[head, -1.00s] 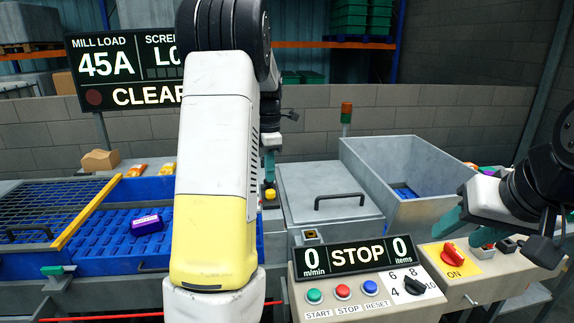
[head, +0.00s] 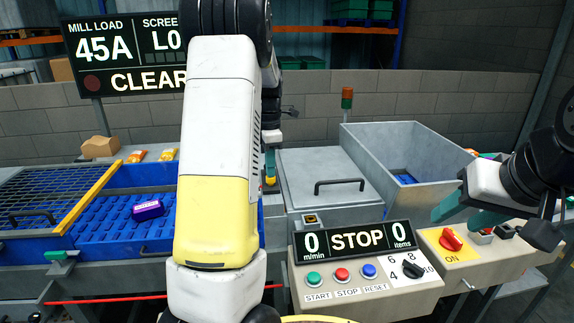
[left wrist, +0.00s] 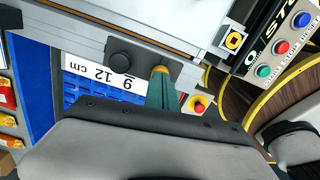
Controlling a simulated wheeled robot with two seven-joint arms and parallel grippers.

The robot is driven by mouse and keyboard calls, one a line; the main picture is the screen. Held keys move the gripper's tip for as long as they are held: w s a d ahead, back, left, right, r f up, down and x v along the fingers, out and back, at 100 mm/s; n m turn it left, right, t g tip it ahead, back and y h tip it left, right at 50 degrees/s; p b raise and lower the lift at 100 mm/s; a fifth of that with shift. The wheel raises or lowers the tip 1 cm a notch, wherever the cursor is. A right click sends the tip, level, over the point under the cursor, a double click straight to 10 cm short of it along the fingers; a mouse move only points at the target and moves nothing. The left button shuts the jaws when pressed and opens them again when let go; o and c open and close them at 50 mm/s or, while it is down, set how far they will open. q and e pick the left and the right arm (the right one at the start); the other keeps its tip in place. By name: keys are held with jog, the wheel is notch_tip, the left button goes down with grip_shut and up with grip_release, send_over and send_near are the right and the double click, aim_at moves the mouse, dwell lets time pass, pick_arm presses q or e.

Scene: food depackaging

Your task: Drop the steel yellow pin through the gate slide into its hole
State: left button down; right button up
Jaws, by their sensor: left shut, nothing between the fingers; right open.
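The yellow pin's round head (head: 270,181) shows in the head view just below the teal fingertips of my left gripper (head: 270,168). In the left wrist view the yellow head (left wrist: 160,70) is at the tips of the shut fingers (left wrist: 162,88), partly covered by them. Whether they touch it I cannot tell. It is over a dark plate (left wrist: 143,68), apparently the gate slide, with a black knob (left wrist: 121,62) beside it. The pin's shank and the hole are hidden. My right gripper (head: 462,212) is open and empty above the control panel.
A lidded grey box (head: 325,180) stands right of the left gripper, with an open grey bin (head: 400,150) beyond. A purple pack (head: 148,210) lies on the blue bed (head: 100,225). The control panel (head: 365,290) is in front.

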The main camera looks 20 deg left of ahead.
pick_arm(q)
jog(key=shift+s+f, duration=0.1)
jog(key=shift+f, duration=0.1)
jog(key=shift+r, duration=0.1)
notch_tip(320, 180, up, 10)
jog(key=shift+r, duration=0.2)
dwell(0.6)
notch_tip(320, 180, down, 4)
jog(key=m, duration=0.8)
jog(key=shift+m, duration=0.4)
jog(key=shift+f, duration=2.9)
jog(key=shift+f, duration=0.4)
jog(key=shift+r, duration=0.1)
